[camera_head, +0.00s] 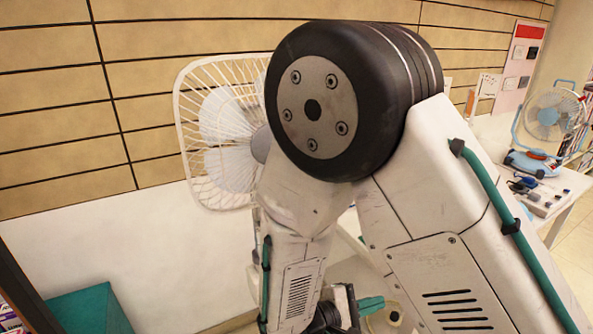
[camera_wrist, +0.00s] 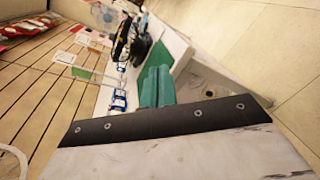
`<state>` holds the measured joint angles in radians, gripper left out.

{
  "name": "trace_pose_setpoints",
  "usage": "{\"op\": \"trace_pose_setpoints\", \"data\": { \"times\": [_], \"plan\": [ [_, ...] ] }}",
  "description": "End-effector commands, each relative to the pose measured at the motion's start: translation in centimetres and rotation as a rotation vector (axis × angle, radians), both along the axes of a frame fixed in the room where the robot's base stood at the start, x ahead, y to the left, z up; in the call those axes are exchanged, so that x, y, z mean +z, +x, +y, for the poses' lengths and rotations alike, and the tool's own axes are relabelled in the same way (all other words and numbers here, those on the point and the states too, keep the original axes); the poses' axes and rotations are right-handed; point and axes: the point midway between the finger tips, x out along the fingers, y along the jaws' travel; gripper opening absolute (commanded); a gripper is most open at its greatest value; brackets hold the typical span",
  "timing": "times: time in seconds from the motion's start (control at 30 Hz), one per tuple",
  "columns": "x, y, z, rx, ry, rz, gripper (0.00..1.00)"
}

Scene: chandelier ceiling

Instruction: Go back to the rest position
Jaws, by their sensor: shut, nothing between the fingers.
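My gripper (camera_wrist: 156,84) shows in the wrist view as two teal fingers close together, shut with nothing between them. In the head view its teal fingers (camera_head: 370,304) show low in the middle, partly hidden behind my folded arm. My arm, with a big black joint, fills the middle of the head view. One of my white, scuffed links fills the bottom of the wrist view.
A large white fan (camera_head: 215,135) stands behind my arm by the slatted wall. At right, a white table (camera_head: 565,183) holds a smaller blue fan (camera_head: 552,115) and tools. A teal box (camera_head: 85,312) is at lower left. Floor is clear at far right.

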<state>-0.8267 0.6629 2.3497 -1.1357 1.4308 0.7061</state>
Motion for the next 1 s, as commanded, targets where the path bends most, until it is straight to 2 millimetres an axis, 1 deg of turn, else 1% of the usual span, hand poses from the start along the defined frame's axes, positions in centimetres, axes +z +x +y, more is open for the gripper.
{"op": "trace_pose_setpoints", "data": {
  "times": [0.03, 0.1, 0.2, 0.33, 0.5, 0.67, 0.77, 0.9, 1.0],
  "plan": [
    [1.7, -0.7, -1.3, -0.091, 0.043, 0.025, 0.00],
    [3.4, -2.2, -2.9, -0.209, 0.107, 0.076, 0.00],
    [5.5, -4.2, -4.6, -0.356, 0.222, 0.135, 0.00],
    [8.0, -6.9, -6.0, -0.517, 0.400, 0.190, 0.00],
    [10.9, -9.8, -6.8, -0.671, 0.665, 0.213, 0.00],
    [13.6, -12.0, -7.0, -0.764, 0.925, 0.177, 0.00],
    [15.4, -13.0, -7.1, -0.804, 1.084, 0.122, 0.00],
    [17.9, -14.3, -7.4, -0.848, 1.283, 0.000, 0.00],
    [19.7, -15.0, -8.0, -0.871, 1.387, -0.108, 0.00]
  ]
}}
